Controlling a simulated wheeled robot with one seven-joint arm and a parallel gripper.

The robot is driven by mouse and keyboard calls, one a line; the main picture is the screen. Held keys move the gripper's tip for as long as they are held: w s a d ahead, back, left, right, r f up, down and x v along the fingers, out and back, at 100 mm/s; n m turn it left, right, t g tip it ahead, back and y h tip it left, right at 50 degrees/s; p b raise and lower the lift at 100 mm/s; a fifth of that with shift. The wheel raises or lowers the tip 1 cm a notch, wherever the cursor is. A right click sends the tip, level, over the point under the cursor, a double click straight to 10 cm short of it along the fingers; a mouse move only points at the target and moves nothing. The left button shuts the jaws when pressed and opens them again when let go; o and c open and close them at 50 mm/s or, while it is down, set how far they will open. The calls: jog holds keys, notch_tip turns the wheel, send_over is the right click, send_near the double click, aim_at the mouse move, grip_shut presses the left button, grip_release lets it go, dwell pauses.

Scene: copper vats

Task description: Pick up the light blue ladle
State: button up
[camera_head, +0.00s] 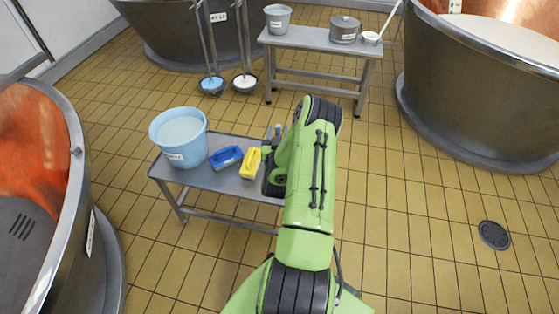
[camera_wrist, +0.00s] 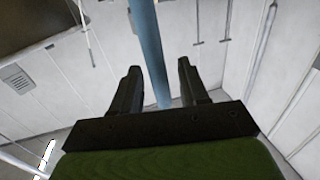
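In the wrist view, a light blue bar (camera_wrist: 150,50), which looks like a ladle handle, runs upright between the two fingers of my gripper (camera_wrist: 158,72). The gripper is open, with a gap on each side of the bar. No bowl shows there. In the head view, my arm hides most of the gripper. A small blue-grey upright piece (camera_head: 277,130) shows just left of the arm; I cannot tell whether it is the same bar. A hanging ladle with a light blue bowl (camera_head: 211,85) is farther back, by the rear vat.
A near metal table (camera_head: 225,183) holds a light blue bucket (camera_head: 180,137), a blue brush (camera_head: 226,157) and a yellow one (camera_head: 250,162). A white-bowled ladle (camera_head: 244,82) hangs behind. A back table (camera_head: 300,37) holds pots.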

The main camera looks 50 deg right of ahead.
grip_shut()
jog(key=shift+w+d, duration=0.1)
